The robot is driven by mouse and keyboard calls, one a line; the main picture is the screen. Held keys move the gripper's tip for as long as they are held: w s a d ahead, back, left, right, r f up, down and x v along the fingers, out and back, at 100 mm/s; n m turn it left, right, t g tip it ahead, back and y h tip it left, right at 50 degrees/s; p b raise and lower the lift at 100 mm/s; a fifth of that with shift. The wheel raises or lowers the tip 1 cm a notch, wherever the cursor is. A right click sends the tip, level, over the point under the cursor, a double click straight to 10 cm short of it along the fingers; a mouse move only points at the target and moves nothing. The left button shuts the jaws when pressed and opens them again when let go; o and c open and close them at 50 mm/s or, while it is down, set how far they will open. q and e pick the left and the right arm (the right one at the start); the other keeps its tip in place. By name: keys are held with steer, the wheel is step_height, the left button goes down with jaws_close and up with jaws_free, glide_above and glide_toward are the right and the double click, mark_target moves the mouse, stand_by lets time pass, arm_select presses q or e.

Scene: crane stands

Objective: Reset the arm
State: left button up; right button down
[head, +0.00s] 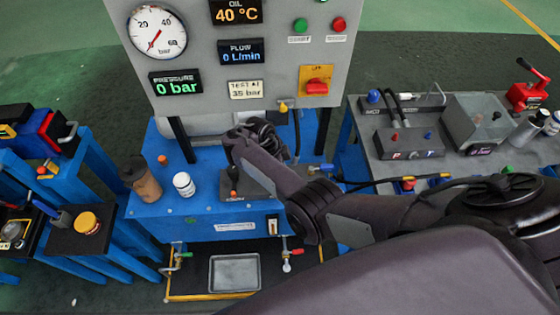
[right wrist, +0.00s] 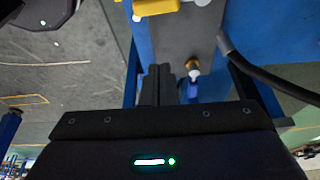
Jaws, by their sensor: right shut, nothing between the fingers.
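My right arm (head: 350,205) reaches in from the right in the head view, across the front of the blue test stand (head: 210,225). My right gripper (right wrist: 165,72) shows its two dark fingers together in the right wrist view, with nothing between them. In the head view the dark end of this arm is over the stand's top, below the grey gauge panel (head: 200,60), and its fingertips are hard to make out. My left gripper is in neither view.
A brown bottle (head: 142,178) and white jar (head: 184,184) stand on the blue top. A metal tray (head: 235,272) lies below. The right bench (head: 400,160) holds a grey box and red vise. A black hose (right wrist: 265,75) curves beside my right gripper. Green floor is open behind.

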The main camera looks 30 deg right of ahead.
steer(key=v, duration=0.3)
steer(key=shift+r, duration=0.1)
